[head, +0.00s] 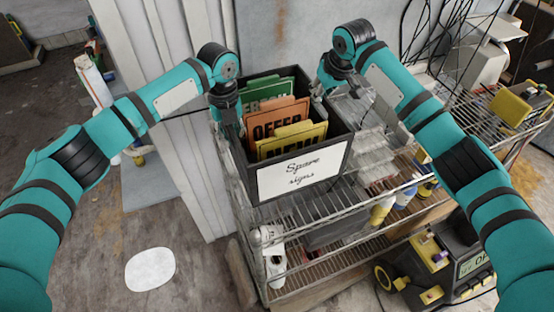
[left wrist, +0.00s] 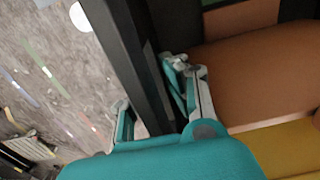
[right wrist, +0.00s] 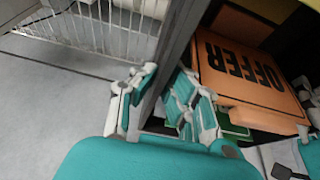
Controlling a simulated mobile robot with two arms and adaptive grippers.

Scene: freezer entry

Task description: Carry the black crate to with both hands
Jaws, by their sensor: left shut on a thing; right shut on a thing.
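The black crate (head: 236,152) is in the middle of the head view, with a white "Spare signs" label on its front. It holds green, orange and yellow signs. My left gripper (head: 227,118) is shut on its left wall; the left wrist view shows the fingers (left wrist: 155,100) on both sides of the wall (left wrist: 128,55). My right gripper (head: 319,88) is shut on the opposite wall; the right wrist view shows its fingers (right wrist: 158,98) astride that wall (right wrist: 179,50). The crate is at the wire rack's left end; its underside is hidden, so I cannot tell whether it touches the rack.
The wire rack (head: 318,257) carries clear trays (head: 375,140) and several bottles (head: 383,207). A black machine with yellow parts (head: 440,262) stands at the lower right. A white corrugated panel (head: 185,155) is close on the left. Open floor with a white patch (head: 150,269) lies at the lower left.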

